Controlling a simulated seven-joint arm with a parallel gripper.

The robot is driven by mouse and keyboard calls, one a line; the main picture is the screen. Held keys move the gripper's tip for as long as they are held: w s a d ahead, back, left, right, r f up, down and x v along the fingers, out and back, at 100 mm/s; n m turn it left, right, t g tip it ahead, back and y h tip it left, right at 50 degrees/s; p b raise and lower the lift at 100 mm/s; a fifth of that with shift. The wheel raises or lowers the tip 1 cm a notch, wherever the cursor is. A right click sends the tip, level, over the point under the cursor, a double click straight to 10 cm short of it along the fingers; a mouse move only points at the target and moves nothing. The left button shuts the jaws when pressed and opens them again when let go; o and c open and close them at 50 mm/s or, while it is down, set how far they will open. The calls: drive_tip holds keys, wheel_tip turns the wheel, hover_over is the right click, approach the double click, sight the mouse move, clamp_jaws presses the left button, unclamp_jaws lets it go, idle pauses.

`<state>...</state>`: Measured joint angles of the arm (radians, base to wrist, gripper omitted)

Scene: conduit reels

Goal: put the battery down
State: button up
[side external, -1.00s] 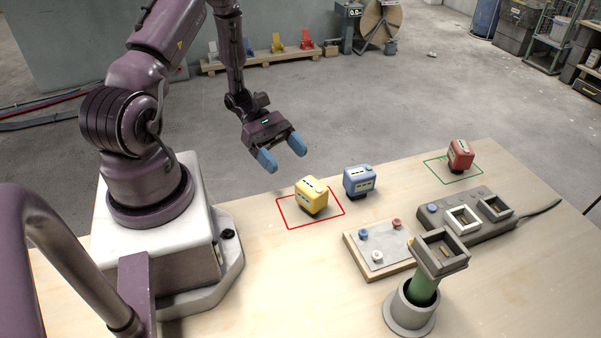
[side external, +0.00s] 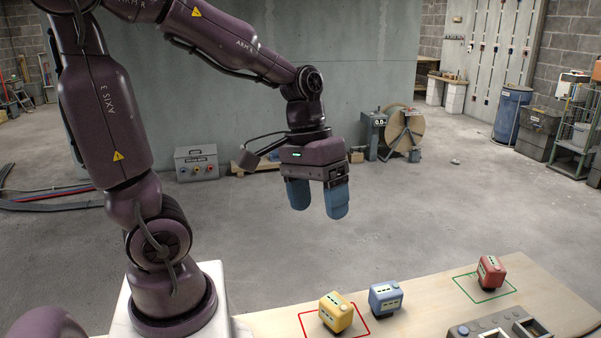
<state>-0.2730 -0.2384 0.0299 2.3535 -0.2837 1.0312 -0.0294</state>
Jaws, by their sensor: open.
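Three block-shaped batteries stand on the wooden table. The yellow battery (side external: 336,312) is inside the red outlined square (side external: 362,331). The blue battery (side external: 385,298) stands just to its right, outside any outline. The red battery (side external: 491,271) stands within the green outlined square (side external: 511,289) at the right. My gripper (side external: 318,207) is open and empty, pointing down with its two blue fingers apart.
The wooden table (side external: 432,301) runs along the bottom of the view. A grey charger unit (side external: 480,332) is partly cut off at the bottom right. A wooden reel (side external: 402,130) and a grey box (side external: 197,163) stand on the floor behind. The air around my gripper looks free.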

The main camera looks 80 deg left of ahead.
drive_tip(key=s+d+r+m+t+y, duration=0.2)
drive_tip(key=s+d+r+m+t, duration=0.1)
drive_tip(key=r+m+t, duration=0.1)
wheel_tip(320, 180, up, 2)
drive_tip(key=shift+s+r+m+t+y, duration=0.1)
drive_tip(key=shift+s+m+t+y, duration=0.2)
drive_tip(key=shift+m, duration=0.4)
idle(0.7)
